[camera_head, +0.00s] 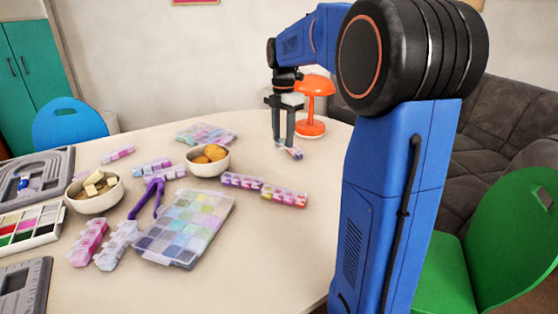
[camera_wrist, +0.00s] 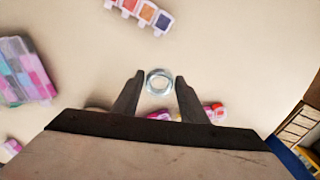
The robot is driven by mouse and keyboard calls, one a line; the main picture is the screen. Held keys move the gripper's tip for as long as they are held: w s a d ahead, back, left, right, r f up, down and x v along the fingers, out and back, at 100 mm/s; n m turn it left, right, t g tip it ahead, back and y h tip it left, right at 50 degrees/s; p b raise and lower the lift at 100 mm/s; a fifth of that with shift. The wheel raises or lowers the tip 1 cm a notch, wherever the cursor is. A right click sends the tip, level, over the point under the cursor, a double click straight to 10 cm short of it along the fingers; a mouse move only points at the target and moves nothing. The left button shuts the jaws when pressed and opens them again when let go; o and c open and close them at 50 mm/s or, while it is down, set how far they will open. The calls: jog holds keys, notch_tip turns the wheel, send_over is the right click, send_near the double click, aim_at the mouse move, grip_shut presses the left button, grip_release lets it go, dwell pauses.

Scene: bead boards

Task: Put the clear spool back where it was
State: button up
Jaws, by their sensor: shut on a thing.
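A clear spool (camera_wrist: 159,82), seen as a pale glassy ring, is between the fingertips of my gripper (camera_wrist: 160,84) in the wrist view. My gripper is shut on it. In the head view my gripper (camera_head: 284,142) points down low over the far right part of the table, near the orange lamp. The spool is too small to make out there, and I cannot tell whether it touches the table.
The orange lamp (camera_head: 312,105) stands just behind. Two joined bead strips (camera_head: 265,189), two bowls (camera_head: 208,160) (camera_head: 95,192) and a large bead box (camera_head: 185,228) are further left. The table's front right is clear.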

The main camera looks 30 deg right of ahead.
jog(key=shift+f, duration=4)
jog(key=shift+f, duration=0.15)
jog(key=o, duration=1.1)
notch_tip(320, 180, up, 12)
jog(key=shift+r, duration=0.2)
